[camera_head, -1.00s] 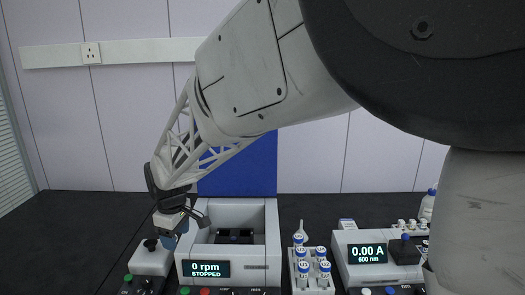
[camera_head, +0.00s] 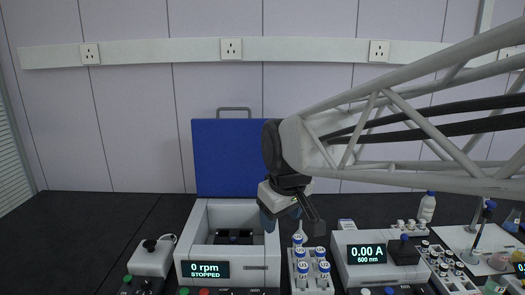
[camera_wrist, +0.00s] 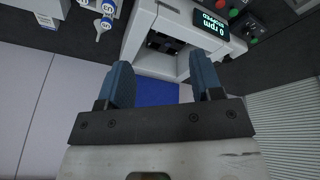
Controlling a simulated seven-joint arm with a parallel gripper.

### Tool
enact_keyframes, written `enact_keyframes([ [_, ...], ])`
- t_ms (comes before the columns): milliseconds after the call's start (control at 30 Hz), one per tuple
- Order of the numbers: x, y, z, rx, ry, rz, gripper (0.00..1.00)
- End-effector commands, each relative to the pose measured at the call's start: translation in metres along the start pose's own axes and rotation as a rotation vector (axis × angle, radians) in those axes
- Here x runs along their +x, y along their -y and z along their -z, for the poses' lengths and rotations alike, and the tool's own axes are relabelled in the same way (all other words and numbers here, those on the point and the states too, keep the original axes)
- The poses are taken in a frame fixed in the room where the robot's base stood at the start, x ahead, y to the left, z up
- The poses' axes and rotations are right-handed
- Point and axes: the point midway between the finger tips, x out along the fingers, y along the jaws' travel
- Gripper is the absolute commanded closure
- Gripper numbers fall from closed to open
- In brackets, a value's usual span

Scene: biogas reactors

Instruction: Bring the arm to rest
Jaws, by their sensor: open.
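My gripper (camera_head: 290,218) hangs in the air in front of the blue panel's right edge, above the gap between the white centrifuge (camera_head: 200,222) and the tube rack (camera_head: 300,280). In the wrist view my gripper (camera_wrist: 163,85) shows two blue fingers spread apart with nothing between them. The centrifuge (camera_wrist: 143,25) lies beyond the fingers there. My arm reaches in from the right in the head view.
The centrifuge's blue lid (camera_head: 230,158) stands open; its display reads 0 rpm, STOPPED. A photometer (camera_head: 352,245) reading 0.00 A stands right of the rack. Bottles (camera_head: 427,207) and more vials stand farther right. The black bench (camera_head: 80,215) is clear at the left.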

Motion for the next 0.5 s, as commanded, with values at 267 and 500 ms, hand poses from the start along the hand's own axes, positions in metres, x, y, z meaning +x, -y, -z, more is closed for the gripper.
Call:
enact_keyframes([
  [267, -0.035, -0.018, -0.070, 0.190, -0.052, -0.047, 0.40],
  [500, -0.057, -0.023, -0.128, 0.350, -0.097, -0.086, 0.40],
])
